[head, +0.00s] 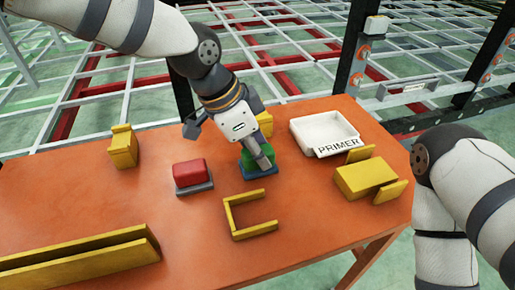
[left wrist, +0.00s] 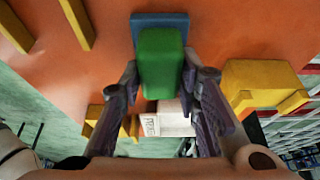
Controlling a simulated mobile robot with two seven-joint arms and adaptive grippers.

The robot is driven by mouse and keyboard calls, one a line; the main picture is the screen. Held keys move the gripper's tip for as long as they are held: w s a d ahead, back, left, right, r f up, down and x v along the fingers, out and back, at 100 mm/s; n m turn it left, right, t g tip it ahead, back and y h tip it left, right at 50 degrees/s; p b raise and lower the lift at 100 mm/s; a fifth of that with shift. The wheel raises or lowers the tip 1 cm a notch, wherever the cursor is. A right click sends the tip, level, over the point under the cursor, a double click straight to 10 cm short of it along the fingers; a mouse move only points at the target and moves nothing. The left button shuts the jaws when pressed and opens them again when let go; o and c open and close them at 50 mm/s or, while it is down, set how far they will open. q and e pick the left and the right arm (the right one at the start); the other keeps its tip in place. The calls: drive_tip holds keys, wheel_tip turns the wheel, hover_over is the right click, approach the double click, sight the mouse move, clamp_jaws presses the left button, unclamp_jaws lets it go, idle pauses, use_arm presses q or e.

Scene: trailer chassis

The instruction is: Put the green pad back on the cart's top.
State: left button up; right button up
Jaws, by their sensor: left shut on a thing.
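The green pad (head: 246,159) is at the middle right of the orange top (head: 110,202), at a blue base (head: 262,172). My left gripper (head: 262,158) reaches down from above and is shut on the green pad, partly hiding it. In the left wrist view the green pad (left wrist: 160,62) lies between the two fingers of my left gripper (left wrist: 160,75), with the blue base (left wrist: 160,19) behind it. I cannot tell whether the pad touches the base. My right arm shows at the right of the head view, but its gripper is out of view.
A red block (head: 189,172) on a grey base stands left of the pad. A yellow U-shaped bracket (head: 233,219) lies in front. A white PRIMER tray (head: 312,132) and yellow block (head: 362,180) stand to the right. Yellow rails (head: 80,264) lie front left; a yellow piece (head: 123,148) stands behind them.

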use_arm(q)
drive_tip(key=o, duration=1.1)
drive_tip(key=shift+f, duration=0.1)
drive_tip(key=p+v, duration=0.1)
drive_tip(key=v, duration=1.1)
use_arm(e)
drive_tip(key=shift+w+r+t, duration=0.3)
drive_tip(key=shift+w+r, duration=0.5)
drive_tip(key=shift+r, duration=0.05)
